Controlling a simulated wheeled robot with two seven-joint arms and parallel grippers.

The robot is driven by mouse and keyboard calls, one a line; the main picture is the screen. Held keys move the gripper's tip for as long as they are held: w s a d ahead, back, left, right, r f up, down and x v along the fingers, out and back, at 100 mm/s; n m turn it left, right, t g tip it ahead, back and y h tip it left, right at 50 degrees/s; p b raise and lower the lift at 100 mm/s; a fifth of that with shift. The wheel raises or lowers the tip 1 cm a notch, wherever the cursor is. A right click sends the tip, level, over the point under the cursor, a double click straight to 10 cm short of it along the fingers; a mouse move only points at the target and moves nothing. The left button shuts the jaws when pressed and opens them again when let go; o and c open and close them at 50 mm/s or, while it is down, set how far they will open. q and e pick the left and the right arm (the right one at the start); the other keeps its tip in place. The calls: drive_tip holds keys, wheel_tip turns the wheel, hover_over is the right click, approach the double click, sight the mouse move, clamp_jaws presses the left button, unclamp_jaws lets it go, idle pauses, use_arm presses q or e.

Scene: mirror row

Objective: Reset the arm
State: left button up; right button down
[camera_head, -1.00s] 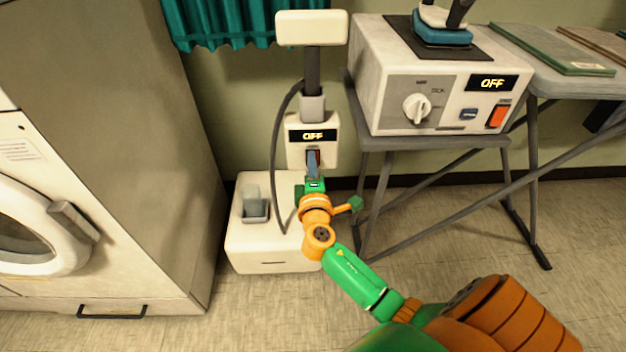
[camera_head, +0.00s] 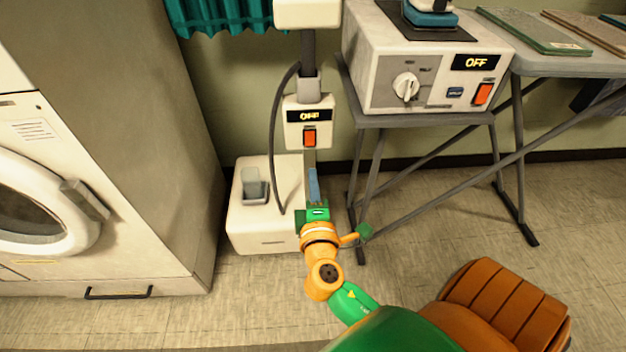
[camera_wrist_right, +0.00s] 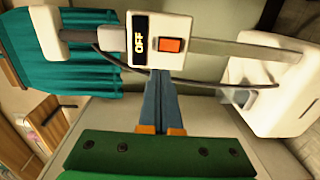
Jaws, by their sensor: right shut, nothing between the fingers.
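My right arm comes in from the lower right in the head view. Its gripper (camera_head: 313,182) points up and away, shut and empty, a little below the white switch box on the grey post. The switch box (camera_head: 308,138) has a display reading OFF and an orange-red switch (camera_head: 310,138). In the right wrist view the two blue fingers of the gripper (camera_wrist_right: 158,88) lie together, and the box (camera_wrist_right: 165,42) is just beyond their tips. A gap shows between fingertips and switch. My left gripper is not in view.
A white base unit (camera_head: 262,232) with a small grey cup stands on the floor. A control box (camera_head: 425,75) reading OFF is on a grey stand at right. A front-loading washer (camera_head: 45,205) is at left. The floor between is clear.

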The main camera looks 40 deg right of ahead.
idle(0.3)
